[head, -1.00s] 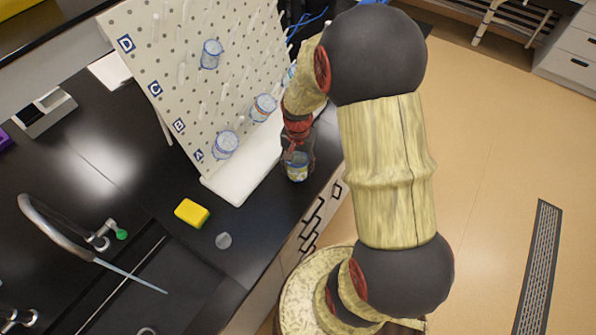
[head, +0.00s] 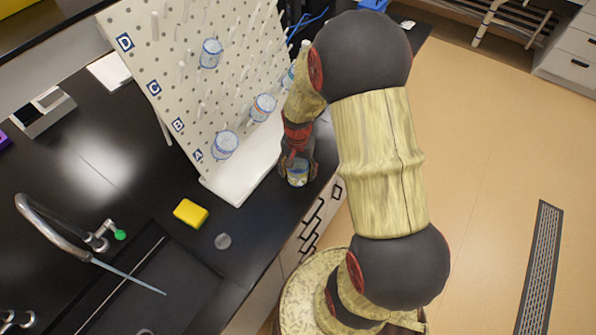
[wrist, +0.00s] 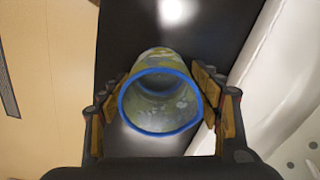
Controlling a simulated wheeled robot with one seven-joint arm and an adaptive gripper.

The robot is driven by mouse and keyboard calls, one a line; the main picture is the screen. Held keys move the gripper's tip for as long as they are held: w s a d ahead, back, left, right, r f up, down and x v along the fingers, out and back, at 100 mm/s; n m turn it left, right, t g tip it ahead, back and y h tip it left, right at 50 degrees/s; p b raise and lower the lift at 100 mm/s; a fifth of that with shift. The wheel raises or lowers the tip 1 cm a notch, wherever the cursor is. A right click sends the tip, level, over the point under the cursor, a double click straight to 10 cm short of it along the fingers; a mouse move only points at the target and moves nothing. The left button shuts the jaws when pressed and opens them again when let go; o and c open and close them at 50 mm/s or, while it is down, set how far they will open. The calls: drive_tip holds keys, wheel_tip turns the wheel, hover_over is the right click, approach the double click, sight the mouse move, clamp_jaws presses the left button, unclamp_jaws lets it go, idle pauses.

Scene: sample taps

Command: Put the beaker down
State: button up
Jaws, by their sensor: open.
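The beaker (wrist: 160,105) is clear glass with a blue rim. In the wrist view its open mouth faces the camera, and it stands between the fingers of my gripper (wrist: 160,112). A gap shows at the left finger; at the right the pad is very close to the glass, and I cannot tell if it touches. In the head view the beaker (head: 297,174) is low at the front edge of the black counter (head: 262,228), under my gripper (head: 297,168). My gripper is open around it. The beaker's base is hidden, though it appears to rest on the counter.
A white pegboard rack (head: 165,75) with several blue-rimmed beakers hanging on it stands behind, its white tray (head: 235,190) close beside my gripper. A yellow sponge (head: 190,213) and a small grey disc (head: 223,241) lie left. The sink (head: 120,300) is at lower left.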

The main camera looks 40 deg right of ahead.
drive_tip(key=shift+r, duration=0.1)
drive_tip(key=s+a+r+n+t+p, duration=0.15)
drive_tip(key=a+r, duration=0.25)
drive_tip(key=r, duration=0.8)
drive_tip(key=s+a+r+n+t+p, duration=0.1)
drive_tip(key=a+r+n, duration=0.25)
drive_tip(key=r, duration=0.95)
drive_tip(key=s+a+r+n+t, duration=0.1)
drive_tip(key=s+a+r+n, duration=0.1)
drive_tip(key=s+a+r, duration=0.1)
drive_tip(key=s+a+r+n+t, duration=0.1)
drive_tip(key=s+a+r, duration=0.2)
drive_tip(key=s, duration=0.1)
drive_tip(key=s+a+r+n+t, duration=0.1)
drive_tip(key=s+a+r+n, duration=0.1)
drive_tip(key=s+r, duration=0.1)
drive_tip(key=shift+s+a+n, duration=0.3)
drive_tip(key=shift+s+a, duration=0.1)
drive_tip(key=shift+s, duration=0.25)
